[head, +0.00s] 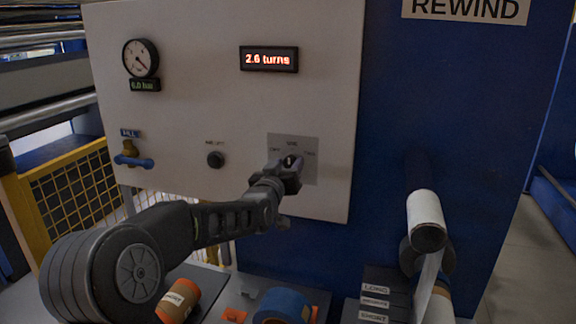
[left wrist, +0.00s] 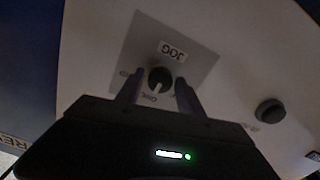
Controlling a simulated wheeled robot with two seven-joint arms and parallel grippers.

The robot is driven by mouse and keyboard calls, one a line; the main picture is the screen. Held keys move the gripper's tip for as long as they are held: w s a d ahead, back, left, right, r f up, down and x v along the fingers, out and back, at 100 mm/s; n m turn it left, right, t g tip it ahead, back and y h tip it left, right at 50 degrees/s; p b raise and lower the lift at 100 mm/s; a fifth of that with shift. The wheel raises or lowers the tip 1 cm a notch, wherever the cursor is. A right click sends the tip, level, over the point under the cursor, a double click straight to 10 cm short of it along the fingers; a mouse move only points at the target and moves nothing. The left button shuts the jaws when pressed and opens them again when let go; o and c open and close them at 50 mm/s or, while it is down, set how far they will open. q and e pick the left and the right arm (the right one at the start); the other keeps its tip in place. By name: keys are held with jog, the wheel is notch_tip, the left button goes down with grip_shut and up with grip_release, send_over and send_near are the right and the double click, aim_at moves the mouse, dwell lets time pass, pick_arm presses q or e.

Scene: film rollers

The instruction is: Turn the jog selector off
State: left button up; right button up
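The jog selector is a round black knob (left wrist: 159,79) on a grey plate (left wrist: 188,58) labelled JOG, on the white panel. Its pale mark points down toward a small label in the left wrist view; the small labels are hard to read. In the head view the knob (head: 291,160) is partly hidden by my gripper. My left gripper (head: 288,172) is at the plate, with its fingers on either side of the knob; they also show in the left wrist view (left wrist: 160,90). A narrow gap seems to show between fingers and knob. My right gripper is not in view.
A black push button (head: 215,159) sits left of the plate. A blue-handled valve (head: 134,160), a gauge (head: 141,58) and a display reading 2.6 turns (head: 268,59) are on the panel. A white roll (head: 425,212) stands right. Orange (head: 178,300) and blue (head: 284,305) rolls lie below.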

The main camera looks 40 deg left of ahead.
pick_arm(q)
grip_shut()
jog(key=shift+f, duration=0.1)
dwell(0.3)
jog(key=shift+f+n+b, duration=0.15)
jog(key=shift+n+b, duration=0.35)
jog(key=shift+b, duration=0.7)
jog(key=n+b, duration=0.6)
jog(key=b, duration=0.3)
jog(key=n+b, duration=0.1)
jog(key=n, duration=0.1)
jog(key=shift+n+b, duration=0.8)
jog(key=shift+n, duration=0.7)
jog(key=shift+r, duration=0.2)
